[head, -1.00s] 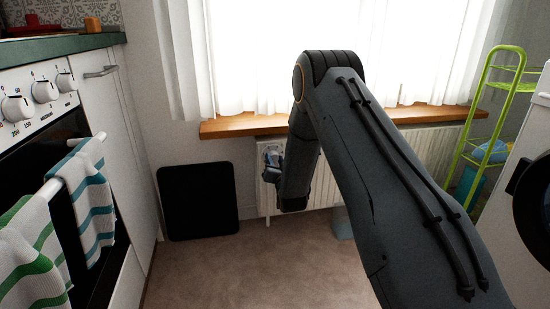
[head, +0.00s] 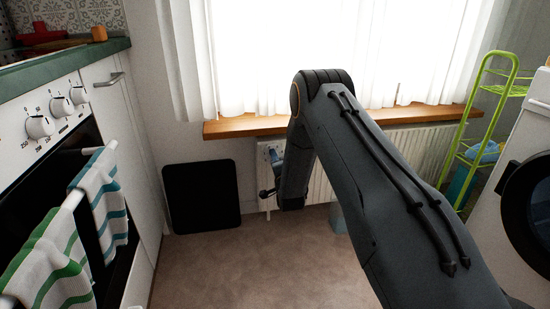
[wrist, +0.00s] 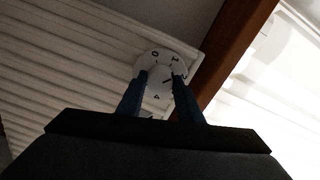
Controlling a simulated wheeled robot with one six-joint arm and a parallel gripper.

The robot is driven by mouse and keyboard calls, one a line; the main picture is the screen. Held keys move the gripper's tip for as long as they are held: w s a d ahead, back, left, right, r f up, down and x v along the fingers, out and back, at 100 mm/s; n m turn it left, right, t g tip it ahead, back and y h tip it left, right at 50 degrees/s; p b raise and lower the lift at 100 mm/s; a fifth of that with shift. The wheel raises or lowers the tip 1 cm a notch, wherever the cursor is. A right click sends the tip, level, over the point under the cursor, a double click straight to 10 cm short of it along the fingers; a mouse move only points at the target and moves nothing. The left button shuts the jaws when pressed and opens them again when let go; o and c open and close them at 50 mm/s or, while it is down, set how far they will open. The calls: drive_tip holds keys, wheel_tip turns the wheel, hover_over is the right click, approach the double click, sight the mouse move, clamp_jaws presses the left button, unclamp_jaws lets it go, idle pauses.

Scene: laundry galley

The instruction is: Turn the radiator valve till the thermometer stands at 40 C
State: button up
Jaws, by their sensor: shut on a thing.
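The radiator valve shows in the wrist view as a round white dial (wrist: 153,57) with dark numerals around its rim, among them 0, 1 and 4. My gripper (wrist: 161,76) has its two blue fingers on either side of the dial's middle, shut on the valve's knob, which the fingers mostly hide. In the head view, the gripper's blue part (head: 277,157) is at the left end of the white radiator (head: 425,150), largely behind my arm. I cannot make out a thermometer or its reading in either view.
A wooden sill (head: 228,128) runs above the radiator, under a bright curtained window (head: 290,55). A black panel (head: 202,197) leans on the wall at left. An oven (head: 75,150) stands at left, a green rack (head: 480,130) at right. The floor (head: 240,270) between is open.

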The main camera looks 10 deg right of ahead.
drive_tip(key=shift+m+p, duration=0.85)
drive_tip(key=shift+m, duration=1.35)
drive_tip(key=o, duration=1)
drive_tip(key=shift+o, duration=0.2)
drive_tip(key=s+p, duration=0.2)
drive_tip(key=s, duration=0.6)
drive_tip(key=shift+p, duration=0.3)
